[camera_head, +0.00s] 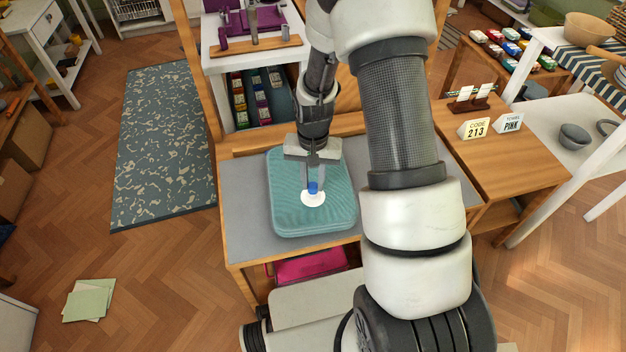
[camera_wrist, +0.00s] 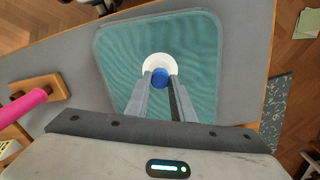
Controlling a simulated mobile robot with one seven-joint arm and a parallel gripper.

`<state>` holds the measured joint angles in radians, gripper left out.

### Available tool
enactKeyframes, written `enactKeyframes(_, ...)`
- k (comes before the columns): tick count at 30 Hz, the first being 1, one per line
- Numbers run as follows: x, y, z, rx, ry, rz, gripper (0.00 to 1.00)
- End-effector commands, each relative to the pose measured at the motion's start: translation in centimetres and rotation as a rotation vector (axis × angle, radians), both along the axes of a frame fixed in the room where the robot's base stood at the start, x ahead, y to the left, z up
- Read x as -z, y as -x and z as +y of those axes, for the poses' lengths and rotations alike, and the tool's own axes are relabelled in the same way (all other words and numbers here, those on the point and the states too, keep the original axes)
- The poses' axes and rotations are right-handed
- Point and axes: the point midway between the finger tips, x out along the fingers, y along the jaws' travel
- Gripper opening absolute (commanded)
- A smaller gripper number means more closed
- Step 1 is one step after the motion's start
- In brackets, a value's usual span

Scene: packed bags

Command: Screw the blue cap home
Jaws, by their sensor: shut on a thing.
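The blue cap (camera_head: 313,187) sits at the middle of a white round piece (camera_head: 313,200) on a teal ribbed bag (camera_head: 283,217). My gripper (camera_head: 313,186) reaches down from above with its fingers at the cap. In the wrist view the blue cap (camera_wrist: 160,78) lies between the two fingertips (camera_wrist: 160,80), and the white piece (camera_wrist: 160,60) shows beyond it. The gripper is shut on the cap. The cap's lower edge and its thread are hidden, so I cannot tell how tightly it sits.
The bag lies on a grey-topped wooden bench (camera_head: 241,190). A magenta item (camera_head: 310,265) is on the shelf below. A wooden side table (camera_head: 520,165) with cards reading "CODE 213" (camera_head: 475,128) and "PINK" (camera_head: 509,122) stands at right. My arm covers the bench's right part.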

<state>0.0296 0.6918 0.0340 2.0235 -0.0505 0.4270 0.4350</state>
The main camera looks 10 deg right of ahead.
Motion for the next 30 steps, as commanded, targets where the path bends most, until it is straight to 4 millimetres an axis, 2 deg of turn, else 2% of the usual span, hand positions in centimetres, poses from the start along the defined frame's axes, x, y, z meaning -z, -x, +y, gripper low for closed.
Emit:
enactKeyframes(4, 0.0, 0.0, -0.01, 0.201, 0.002, 0.0, 0.0)
enactKeyframes(13, -0.01, 0.01, -0.02, 0.249, 0.001, 0.0, 0.0)
enactKeyframes(18, -0.14, 0.04, 0.01, 0.485, 0.002, 0.0, 0.0)
enactKeyframes(27, -0.04, 0.01, -0.06, 0.538, 0.0, 0.0, 0.0)
enactKeyframes(30, -0.26, 0.07, 0.01, 0.661, 0.002, 0.001, 0.0)
